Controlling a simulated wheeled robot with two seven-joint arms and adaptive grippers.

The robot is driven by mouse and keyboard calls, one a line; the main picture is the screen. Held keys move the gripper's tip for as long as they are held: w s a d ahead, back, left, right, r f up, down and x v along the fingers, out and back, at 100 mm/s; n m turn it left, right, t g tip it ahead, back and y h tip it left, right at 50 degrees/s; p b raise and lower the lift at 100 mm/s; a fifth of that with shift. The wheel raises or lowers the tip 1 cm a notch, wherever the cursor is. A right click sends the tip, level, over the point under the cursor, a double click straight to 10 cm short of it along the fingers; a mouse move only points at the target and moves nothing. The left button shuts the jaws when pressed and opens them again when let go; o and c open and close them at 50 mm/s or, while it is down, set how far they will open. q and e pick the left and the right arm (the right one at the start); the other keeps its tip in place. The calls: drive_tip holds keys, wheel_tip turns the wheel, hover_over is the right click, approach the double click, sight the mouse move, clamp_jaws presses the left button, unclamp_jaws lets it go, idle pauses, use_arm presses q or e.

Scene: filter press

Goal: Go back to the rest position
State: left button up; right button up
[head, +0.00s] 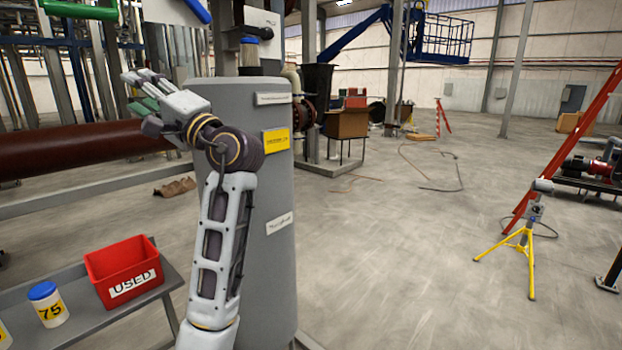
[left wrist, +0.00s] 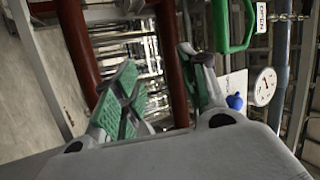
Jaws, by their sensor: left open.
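My left gripper (head: 138,92) is raised at the upper left in the head view, beside the top of the grey cylindrical housing (head: 268,230). Its fingers are apart with nothing between them. The left wrist view shows the open fingers (left wrist: 158,58) with green pads, in front of brown-red pipes (left wrist: 172,70). My left arm reaches up in front of the grey housing and hides part of it. My right gripper is in neither view.
A red bin (head: 112,262) marked USED and a blue-lidded white jar (head: 50,308) stand on a grey bench (head: 100,325) at lower left. A large brown-red pipe (head: 80,143) runs behind my gripper. A yellow-legged stand (head: 522,240) is at right. The middle floor is mostly clear.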

use_arm(q)
wheel_tip(320, 180, down, 43)
drive_tip(key=w+a+m+t+h, duration=0.1)
drive_tip(key=w+m+t+h, duration=0.1)
drive_tip(key=h, duration=1)
drive_tip(key=s+d+f+g+h, duration=0.2)
drive_tip(key=s+f+h, duration=0.1)
drive_tip(key=s+f, duration=0.4)
drive_tip(key=s+d+f+g+h, duration=0.15)
drive_tip(key=s+f, duration=0.25)
drive_tip(key=f, duration=0.5)
drive_tip(key=s+d+f+n+g+h, duration=0.1)
drive_tip(key=s+d+f+g+h, duration=0.2)
drive_tip(key=s, duration=0.5)
drive_tip(key=s+d+f+n+g+h, duration=0.1)
drive_tip(key=s+d+f+h, duration=0.15)
drive_tip(key=s+f, duration=0.55)
drive_tip(key=f, duration=1.4)
drive_tip(key=s+f, duration=0.2)
drive_tip(key=f, duration=1.4)
drive_tip(key=s+a+f+g, duration=0.1)
drive_tip(key=s+a+f, duration=0.1)
drive_tip(key=s+f, duration=0.8)
drive_tip(key=s+a+f+m+g+y, duration=0.1)
drive_tip(key=s+a+f, duration=0.2)
drive_tip(key=s+f, duration=0.7)
drive_tip(key=shift+s+a, duration=0.3)
drive_tip(key=shift+s, duration=0.4)
